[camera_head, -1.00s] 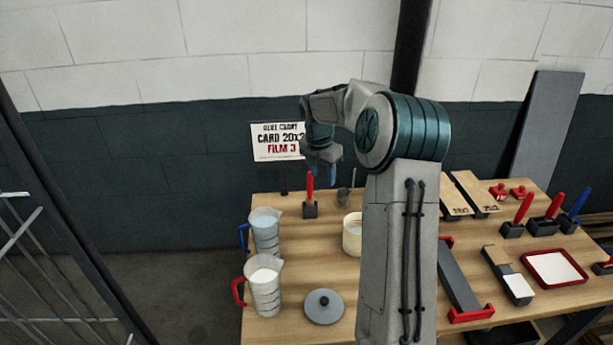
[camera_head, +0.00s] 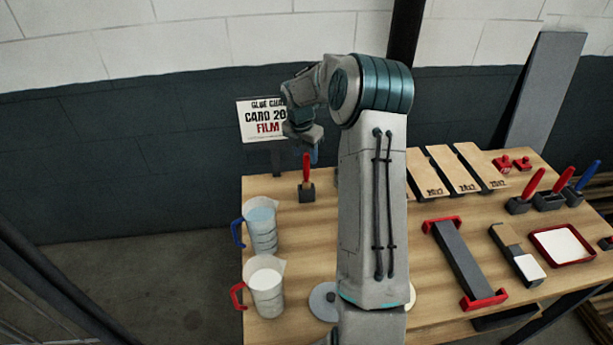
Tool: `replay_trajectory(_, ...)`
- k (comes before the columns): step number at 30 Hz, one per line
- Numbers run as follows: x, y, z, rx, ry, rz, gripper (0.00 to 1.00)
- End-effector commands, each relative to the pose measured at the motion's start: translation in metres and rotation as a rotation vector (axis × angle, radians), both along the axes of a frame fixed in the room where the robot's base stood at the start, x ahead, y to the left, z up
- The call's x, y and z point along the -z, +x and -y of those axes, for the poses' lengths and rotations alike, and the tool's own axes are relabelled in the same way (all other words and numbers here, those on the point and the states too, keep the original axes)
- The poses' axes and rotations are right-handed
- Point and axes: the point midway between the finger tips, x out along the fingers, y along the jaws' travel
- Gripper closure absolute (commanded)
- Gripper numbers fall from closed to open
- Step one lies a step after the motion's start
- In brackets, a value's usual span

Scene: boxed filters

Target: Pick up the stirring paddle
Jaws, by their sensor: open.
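A red-handled tool (camera_head: 306,167) stands upright in a small dark block (camera_head: 306,193) at the back left of the table. I cannot tell for sure whether it is the stirring paddle. My gripper (camera_head: 313,154) is above the table's back edge, pointing down close to the red handle in the picture. It looks empty and open, but its fingers are small and dark. The grey cup with a thin stick, seen earlier, is hidden behind my arm now.
Two measuring jugs, one blue-handled (camera_head: 261,226) and one red-handled (camera_head: 265,292), stand at the left edge. A grey disc (camera_head: 322,300) lies partly behind my arm. A sign (camera_head: 262,121) stands behind. A red-ended grey bar (camera_head: 463,260), boards and a red tray (camera_head: 537,238) lie right.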

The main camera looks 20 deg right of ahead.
Motion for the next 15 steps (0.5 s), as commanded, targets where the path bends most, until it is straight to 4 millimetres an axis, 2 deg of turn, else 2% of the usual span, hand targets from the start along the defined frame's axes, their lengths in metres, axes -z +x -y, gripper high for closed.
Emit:
replay_trajectory(7, 0.013, 0.001, 0.001, -0.002, 0.0, 0.0, 0.54)
replay_trajectory(15, 0.047, 0.003, 0.006, -0.003, 0.0, 0.0, 0.54)
